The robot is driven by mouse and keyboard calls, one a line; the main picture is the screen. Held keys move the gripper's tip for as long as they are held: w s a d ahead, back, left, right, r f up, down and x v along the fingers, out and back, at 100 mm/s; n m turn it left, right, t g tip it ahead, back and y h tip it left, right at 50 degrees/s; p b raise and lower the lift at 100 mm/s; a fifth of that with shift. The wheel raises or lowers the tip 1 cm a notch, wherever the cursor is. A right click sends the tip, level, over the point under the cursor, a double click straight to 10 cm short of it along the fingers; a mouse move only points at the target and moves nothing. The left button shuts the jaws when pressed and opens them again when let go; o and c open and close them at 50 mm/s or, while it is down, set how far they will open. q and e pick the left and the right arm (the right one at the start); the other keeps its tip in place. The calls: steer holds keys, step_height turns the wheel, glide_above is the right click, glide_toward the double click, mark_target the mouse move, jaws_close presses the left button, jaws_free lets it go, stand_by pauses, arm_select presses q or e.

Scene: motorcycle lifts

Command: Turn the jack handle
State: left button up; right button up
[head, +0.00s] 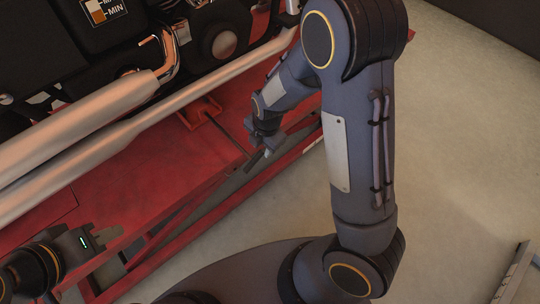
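The red motorcycle lift (170,165) runs diagonally across the left half of the head view, with a motorcycle on it. My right gripper (260,150) is low at the lift's right edge, pointing down. A short dark bar (254,161) lies just below its fingertips; it may be the jack handle, but I cannot tell. The fingers are small and dark, so I cannot tell whether they are open or whether they touch the bar. My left gripper (105,240) is at the lower left, over the lift's near edge, away from the bar, with its fingers indistinct.
The motorcycle's silver exhaust pipes (120,125) and dark engine block (90,45) overhang the lift at the upper left. My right arm covers the centre. Bare concrete floor (460,150) is open to the right. A grey metal object (515,272) stands at the lower right edge.

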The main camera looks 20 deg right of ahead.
mark_target(260, 153)
steer(key=f, duration=0.2)
steer(key=f+b, duration=0.1)
steer(key=f, duration=0.1)
steer(key=w+f, duration=0.1)
steer(key=f, duration=0.1)
steer(key=shift+a+f+b, duration=0.3)
steer(key=shift+f, duration=0.1)
jaws_close()
